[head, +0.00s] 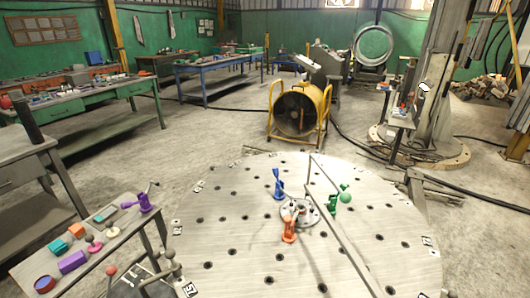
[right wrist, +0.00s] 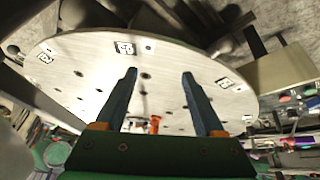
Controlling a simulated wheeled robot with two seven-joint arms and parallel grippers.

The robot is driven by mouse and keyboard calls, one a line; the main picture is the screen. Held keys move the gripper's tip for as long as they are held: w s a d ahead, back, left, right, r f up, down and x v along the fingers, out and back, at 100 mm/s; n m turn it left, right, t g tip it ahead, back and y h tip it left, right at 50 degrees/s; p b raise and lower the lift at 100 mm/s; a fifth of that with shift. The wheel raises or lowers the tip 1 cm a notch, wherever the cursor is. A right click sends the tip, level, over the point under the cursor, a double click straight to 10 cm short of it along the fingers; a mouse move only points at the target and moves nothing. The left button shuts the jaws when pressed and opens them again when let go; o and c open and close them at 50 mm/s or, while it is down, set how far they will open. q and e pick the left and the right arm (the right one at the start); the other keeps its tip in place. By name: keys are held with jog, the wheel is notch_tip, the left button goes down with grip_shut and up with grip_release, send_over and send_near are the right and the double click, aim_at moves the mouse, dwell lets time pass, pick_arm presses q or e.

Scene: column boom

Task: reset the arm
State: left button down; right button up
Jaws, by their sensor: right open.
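A round grey plate (head: 230,235) with many holes fills the lower middle of the head view. At its middle is a round hub (head: 301,214) with a blue clamp-like piece (head: 278,184), an orange one (head: 289,229) and a green one (head: 333,203) around it. A thin bent grey bar (head: 345,243) crosses above the plate; I cannot tell whether it is the task's arm. My right gripper (right wrist: 160,73) is open and empty in the right wrist view, with the plate (right wrist: 85,75) behind its fingers. I make out neither gripper in the head view.
A side bench (head: 72,272) at lower left holds a purple clamp (head: 145,203), coloured blocks and knobs. A yellow drum fan (head: 297,112) stands behind the plate. A thick column (head: 437,95) stands on a round base at right. The floor (head: 215,135) behind the plate is mostly clear.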

jog(key=s+f+g, duration=0.1)
jog(key=s+f, duration=0.2)
jog(key=f, duration=0.6)
jog(key=s+f+g, duration=0.2)
jog(key=s+f, duration=0.1)
jog(key=f, duration=0.6)
jog(key=s+d+f+g, duration=0.1)
jog(key=s+f, duration=0.9)
jog(key=s, duration=0.1)
jog(key=shift+s+d, duration=0.25)
jog(key=shift+s, duration=0.15)
